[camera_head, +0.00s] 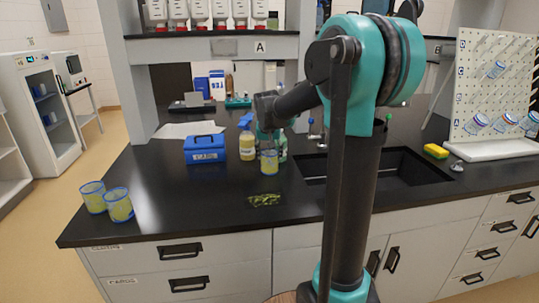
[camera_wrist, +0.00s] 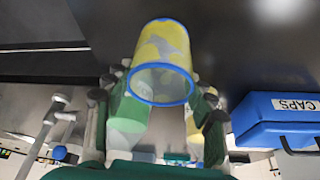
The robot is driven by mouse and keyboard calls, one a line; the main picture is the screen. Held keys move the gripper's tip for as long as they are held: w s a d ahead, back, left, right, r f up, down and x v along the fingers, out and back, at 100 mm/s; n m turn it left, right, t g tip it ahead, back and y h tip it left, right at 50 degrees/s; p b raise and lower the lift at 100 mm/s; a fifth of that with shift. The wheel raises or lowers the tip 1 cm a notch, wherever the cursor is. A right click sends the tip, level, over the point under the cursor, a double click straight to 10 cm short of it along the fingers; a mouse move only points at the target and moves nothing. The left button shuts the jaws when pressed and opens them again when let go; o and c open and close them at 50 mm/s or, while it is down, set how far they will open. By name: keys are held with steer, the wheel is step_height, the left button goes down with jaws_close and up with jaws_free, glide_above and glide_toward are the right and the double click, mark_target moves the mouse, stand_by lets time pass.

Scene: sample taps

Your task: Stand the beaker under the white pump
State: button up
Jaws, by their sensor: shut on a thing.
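A clear beaker with a blue rim and yellow markings (camera_head: 269,163) is between the fingers of my gripper (camera_head: 267,142), over the black bench in front of the bottles. In the wrist view the beaker (camera_wrist: 165,42) sits between the two dark fingertips of my gripper (camera_wrist: 160,100), which is shut on it. I cannot tell whether its base touches the bench. Several white dispensers with red parts (camera_head: 199,12) stand on the shelf above. I cannot tell which thing is the white pump.
A yellow bottle (camera_head: 247,147) and a green-and-white bottle (camera_head: 283,148) stand close by my gripper. A blue CAPS box (camera_head: 204,150) is to the left. Two more blue-rimmed beakers (camera_head: 119,205) stand at the left front. A sink (camera_head: 410,168) is to the right.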

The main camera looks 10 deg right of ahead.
steer(key=shift+w+d, duration=0.2)
steer(key=shift+w, duration=0.3)
steer(key=shift+w+d, duration=0.2)
steer(key=shift+w, duration=0.25)
steer(key=o, duration=1.2)
steer(key=v, duration=1.2)
